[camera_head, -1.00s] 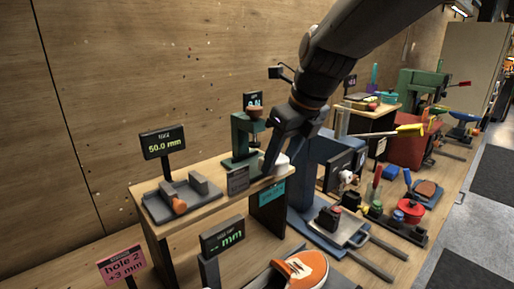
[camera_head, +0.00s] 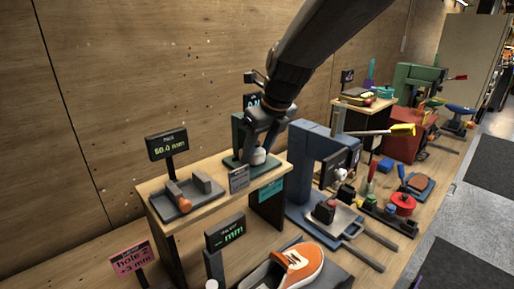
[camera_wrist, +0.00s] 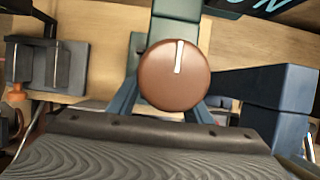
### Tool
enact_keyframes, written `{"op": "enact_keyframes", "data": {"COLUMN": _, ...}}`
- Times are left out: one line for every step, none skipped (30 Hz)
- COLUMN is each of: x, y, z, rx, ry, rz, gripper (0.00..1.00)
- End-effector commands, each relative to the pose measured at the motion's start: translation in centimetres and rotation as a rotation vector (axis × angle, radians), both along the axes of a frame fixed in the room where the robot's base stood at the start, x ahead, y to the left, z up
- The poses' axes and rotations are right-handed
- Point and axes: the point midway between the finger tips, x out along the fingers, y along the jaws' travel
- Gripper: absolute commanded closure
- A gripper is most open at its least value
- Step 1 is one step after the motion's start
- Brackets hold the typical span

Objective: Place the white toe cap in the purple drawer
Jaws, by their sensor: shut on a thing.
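My gripper (camera_head: 260,148) is at the green press (camera_head: 238,135) on the raised wooden shelf, pointing down. A small white piece, seemingly the toe cap (camera_head: 258,157), sits at its fingertips, low over the press base. In the wrist view, a round brown knob with a white mark (camera_wrist: 174,78) covers the fingertips and whatever is between them. Parts of my fingers (camera_wrist: 165,105) show on either side of the knob. I cannot tell whether the toe cap touches the press base. I cannot make out a purple drawer.
A grey vise (camera_head: 186,196) with a 50.0 mm display (camera_head: 166,144) stands left on the shelf. A blue press (camera_head: 312,165) stands close on the right. An orange sneaker (camera_head: 298,266) lies in front. Tools and a red block (camera_head: 408,138) stand farther right.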

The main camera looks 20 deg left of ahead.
Motion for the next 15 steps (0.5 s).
{"op": "enact_keyframes", "data": {"x": 0.01, "y": -0.01, "z": -0.02, "rx": 0.000, "ry": 0.000, "rz": 0.000, "gripper": 0.77}}
{"op": "enact_keyframes", "data": {"x": 0.01, "y": -0.02, "z": -0.03, "rx": 0.000, "ry": 0.000, "rz": 0.000, "gripper": 0.77}}
{"op": "enact_keyframes", "data": {"x": 0.00, "y": -0.01, "z": -0.03, "rx": 0.000, "ry": 0.000, "rz": 0.000, "gripper": 0.77}}
{"op": "enact_keyframes", "data": {"x": 0.00, "y": -0.02, "z": -0.04, "rx": 0.000, "ry": 0.000, "rz": 0.000, "gripper": 0.77}}
{"op": "enact_keyframes", "data": {"x": 0.00, "y": -0.02, "z": -0.08, "rx": 0.000, "ry": 0.000, "rz": 0.000, "gripper": 0.77}}
{"op": "enact_keyframes", "data": {"x": -0.02, "y": -0.03, "z": -0.18, "rx": -0.001, "ry": 0.000, "rz": 0.000, "gripper": 0.77}}
{"op": "enact_keyframes", "data": {"x": -0.01, "y": -0.03, "z": -0.27, "rx": -0.001, "ry": 0.001, "rz": -0.001, "gripper": 0.77}}
{"op": "enact_keyframes", "data": {"x": -0.03, "y": -0.03, "z": -0.35, "rx": -0.001, "ry": 0.001, "rz": -0.001, "gripper": 0.77}}
{"op": "enact_keyframes", "data": {"x": -0.03, "y": -0.04, "z": -0.46, "rx": 0.000, "ry": 0.002, "rz": -0.001, "gripper": 0.77}}
{"op": "enact_keyframes", "data": {"x": -0.02, "y": -0.03, "z": -0.44, "rx": -0.001, "ry": 0.001, "rz": -0.001, "gripper": 0.50}}
{"op": "enact_keyframes", "data": {"x": -0.02, "y": -0.03, "z": -0.43, "rx": -0.001, "ry": 0.000, "rz": 0.000, "gripper": 0.45}}
{"op": "enact_keyframes", "data": {"x": -0.02, "y": -0.03, "z": -0.44, "rx": -0.001, "ry": 0.000, "rz": 0.000, "gripper": 0.38}}
{"op": "enact_keyframes", "data": {"x": 0.00, "y": -0.03, "z": -0.42, "rx": -0.001, "ry": 0.000, "rz": 0.000, "gripper": 0.36}}
{"op": "enact_keyframes", "data": {"x": 0.00, "y": -0.03, "z": -0.42, "rx": -0.001, "ry": 0.000, "rz": 0.000, "gripper": 0.36}}
{"op": "enact_keyframes", "data": {"x": -0.01, "y": -0.03, "z": -0.42, "rx": -0.001, "ry": 0.000, "rz": 0.000, "gripper": 0.36}}
